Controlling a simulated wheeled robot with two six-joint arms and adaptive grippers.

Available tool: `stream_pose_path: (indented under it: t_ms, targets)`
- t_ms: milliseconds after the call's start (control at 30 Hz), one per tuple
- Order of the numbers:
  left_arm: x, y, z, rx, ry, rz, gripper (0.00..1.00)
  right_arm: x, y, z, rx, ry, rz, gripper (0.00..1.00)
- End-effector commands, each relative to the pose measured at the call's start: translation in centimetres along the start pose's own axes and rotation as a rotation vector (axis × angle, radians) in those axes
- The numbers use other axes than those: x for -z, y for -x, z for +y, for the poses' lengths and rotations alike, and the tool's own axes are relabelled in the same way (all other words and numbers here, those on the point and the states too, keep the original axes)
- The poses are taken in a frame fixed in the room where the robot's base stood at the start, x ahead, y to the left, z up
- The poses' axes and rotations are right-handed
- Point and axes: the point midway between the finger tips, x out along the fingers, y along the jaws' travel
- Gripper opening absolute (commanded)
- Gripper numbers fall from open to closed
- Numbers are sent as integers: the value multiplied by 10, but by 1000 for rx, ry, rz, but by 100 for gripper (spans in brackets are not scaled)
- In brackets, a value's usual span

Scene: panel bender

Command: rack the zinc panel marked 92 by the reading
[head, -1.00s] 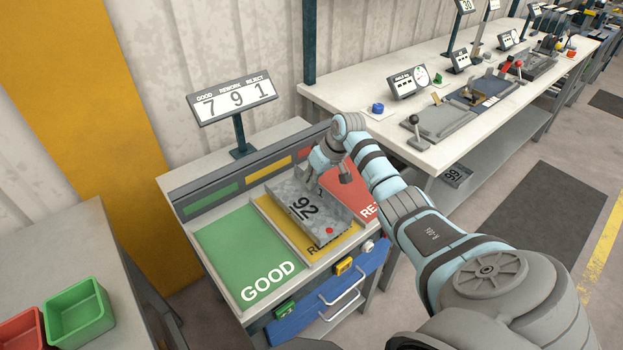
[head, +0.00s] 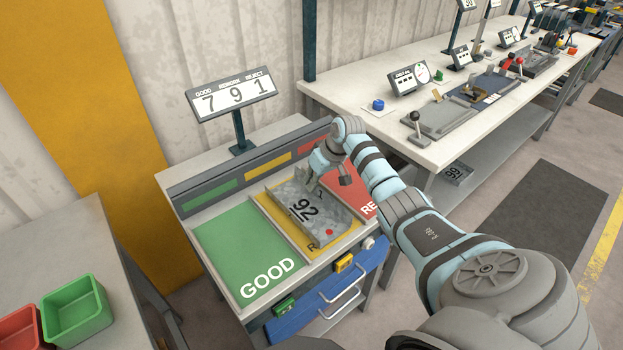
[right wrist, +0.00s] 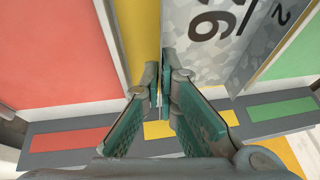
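The zinc panel marked 92 (head: 318,217) is a grey mottled sheet with a red dot near its front corner. It lies in or just above the yellow rework bay (head: 349,235), between the green good bay (head: 240,246) and the red reject bay (head: 343,189). My right gripper (head: 322,180) is at the panel's back. In the right wrist view its fingertips (right wrist: 163,75) are close together at the panel's edge (right wrist: 205,50) and seem shut on it; the contact is partly hidden. The reading sign (head: 232,97) shows good 7, rework 9, reject 1. My left gripper is not in view.
A long bench (head: 440,140) with fixtures and a blue button (head: 378,104) stands at the right. A green bin (head: 77,311) and a red bin (head: 20,333) sit at the lower left. Dividers separate the bays.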

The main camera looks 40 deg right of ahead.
Motion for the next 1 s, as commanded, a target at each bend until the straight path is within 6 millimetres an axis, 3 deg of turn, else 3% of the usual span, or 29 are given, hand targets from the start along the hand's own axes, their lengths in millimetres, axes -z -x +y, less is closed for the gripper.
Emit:
stream_pose_path:
  t_ms: [267, 467, 767, 867, 1000]
  targets:
    - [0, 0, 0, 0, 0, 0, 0, 0, -1, 0, 0, 0, 1, 0]
    - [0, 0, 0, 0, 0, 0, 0, 0, -1, 0, 0, 0, 1, 28]
    - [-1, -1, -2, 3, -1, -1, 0, 0, 0, 0, 0, 0, 0, 28]
    - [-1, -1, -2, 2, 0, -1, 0, 5, 10, -1, -1, 0, 3, 28]
    - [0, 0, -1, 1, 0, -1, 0, 18, 41, -6, -1, 2, 5, 28]
